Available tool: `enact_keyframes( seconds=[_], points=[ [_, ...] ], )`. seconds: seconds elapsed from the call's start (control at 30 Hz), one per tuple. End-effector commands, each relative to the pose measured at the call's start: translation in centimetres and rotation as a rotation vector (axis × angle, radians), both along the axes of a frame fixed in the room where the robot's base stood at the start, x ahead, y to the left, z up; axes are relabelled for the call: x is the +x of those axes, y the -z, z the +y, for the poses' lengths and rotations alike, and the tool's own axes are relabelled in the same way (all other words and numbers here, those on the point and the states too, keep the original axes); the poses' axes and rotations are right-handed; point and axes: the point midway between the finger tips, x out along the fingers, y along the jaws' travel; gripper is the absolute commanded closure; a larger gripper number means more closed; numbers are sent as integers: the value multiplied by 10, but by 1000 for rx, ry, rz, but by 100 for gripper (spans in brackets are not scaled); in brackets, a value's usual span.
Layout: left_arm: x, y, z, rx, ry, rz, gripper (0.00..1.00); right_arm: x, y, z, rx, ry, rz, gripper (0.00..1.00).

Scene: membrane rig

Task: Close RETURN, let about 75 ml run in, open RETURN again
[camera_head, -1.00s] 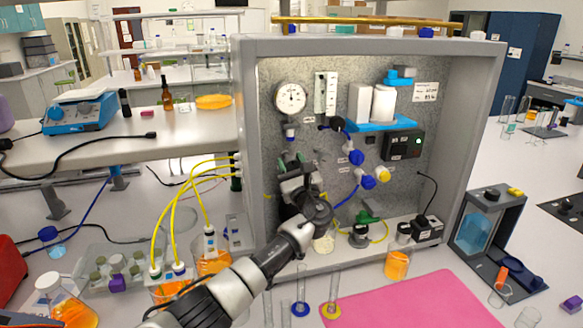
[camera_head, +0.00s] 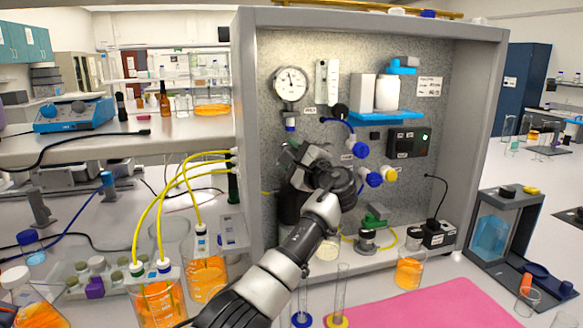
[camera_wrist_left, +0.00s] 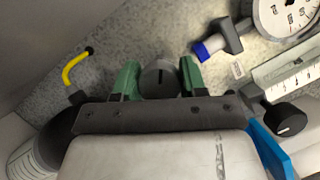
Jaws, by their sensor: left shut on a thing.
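My left gripper (camera_head: 300,152) is at the rig's back panel, below the round gauge (camera_head: 291,83). In the left wrist view its green fingers (camera_wrist_left: 160,82) are shut on a round grey knob (camera_wrist_left: 160,76) with a dark line on its face. No label on this knob is readable, so I cannot tell that it is RETURN. In the head view my arm hides the knob. Yellow tubes (camera_head: 147,213) run from the rig's left side into two vessels of orange liquid, one in front (camera_head: 160,303) and one behind (camera_head: 207,277). My right gripper is not in view.
Blue-handled valves (camera_head: 373,179), a flow meter (camera_head: 321,82) and a black box with a green light (camera_head: 408,143) are on the panel.

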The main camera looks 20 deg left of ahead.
Motion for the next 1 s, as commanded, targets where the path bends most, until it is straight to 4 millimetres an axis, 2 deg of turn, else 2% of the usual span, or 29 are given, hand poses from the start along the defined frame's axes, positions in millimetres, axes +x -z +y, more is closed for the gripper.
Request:
enact_keyframes(
  seconds=[0.03, 0.3, 1.0],
  points=[
    [0, 5, -1, -40, 0, -22, 82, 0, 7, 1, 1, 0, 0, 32],
    [0, 4, -1, -254, -1, -164, 82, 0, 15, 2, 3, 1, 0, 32],
    [0, 5, -1, -806, -4, -533, 82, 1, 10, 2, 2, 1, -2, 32]
  ],
)
